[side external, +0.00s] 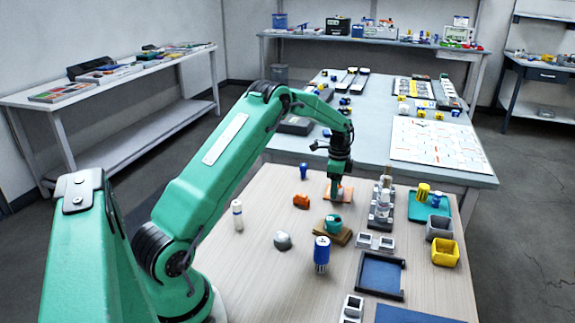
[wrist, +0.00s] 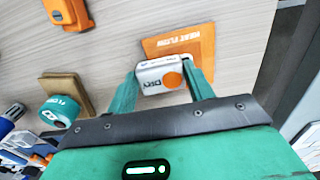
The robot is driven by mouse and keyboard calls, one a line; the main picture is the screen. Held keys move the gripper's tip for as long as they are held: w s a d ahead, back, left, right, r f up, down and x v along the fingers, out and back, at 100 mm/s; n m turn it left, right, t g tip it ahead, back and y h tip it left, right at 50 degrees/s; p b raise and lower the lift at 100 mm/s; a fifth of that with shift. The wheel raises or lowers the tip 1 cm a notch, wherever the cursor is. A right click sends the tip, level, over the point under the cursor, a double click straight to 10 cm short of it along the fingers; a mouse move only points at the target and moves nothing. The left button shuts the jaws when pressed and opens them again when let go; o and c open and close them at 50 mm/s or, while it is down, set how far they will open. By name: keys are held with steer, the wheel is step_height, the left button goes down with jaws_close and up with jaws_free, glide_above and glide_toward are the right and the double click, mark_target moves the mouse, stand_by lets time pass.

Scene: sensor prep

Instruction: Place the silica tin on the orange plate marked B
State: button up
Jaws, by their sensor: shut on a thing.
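My gripper (wrist: 163,80) is shut on the silica tin (wrist: 152,77), a pale tin with an orange dot and "DRY" on it, held between the green fingers. In the wrist view the tin overlaps the near part of an orange plate (wrist: 180,48) lettered "HEAT FLOW"; no B is readable. In the side external view my gripper (side external: 337,188) points down at the orange plate (side external: 348,192), and I cannot make out the tin there. Whether the tin touches the plate or hangs just above it, I cannot tell.
A teal round container (side external: 333,223) sits on a brown block (side external: 343,238) in front of the plate. An orange part (side external: 301,201) lies to its left. A blue cylinder (side external: 321,252) and grey lump (side external: 282,240) are nearer the front.

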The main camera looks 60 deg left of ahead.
steer(key=shift+f, duration=0.1)
steer(key=o, duration=1)
step_height(320, 180, up, 12)
steer(key=shift+r, duration=0.15)
steer(key=shift+r, duration=0.1)
stand_by(0.6)
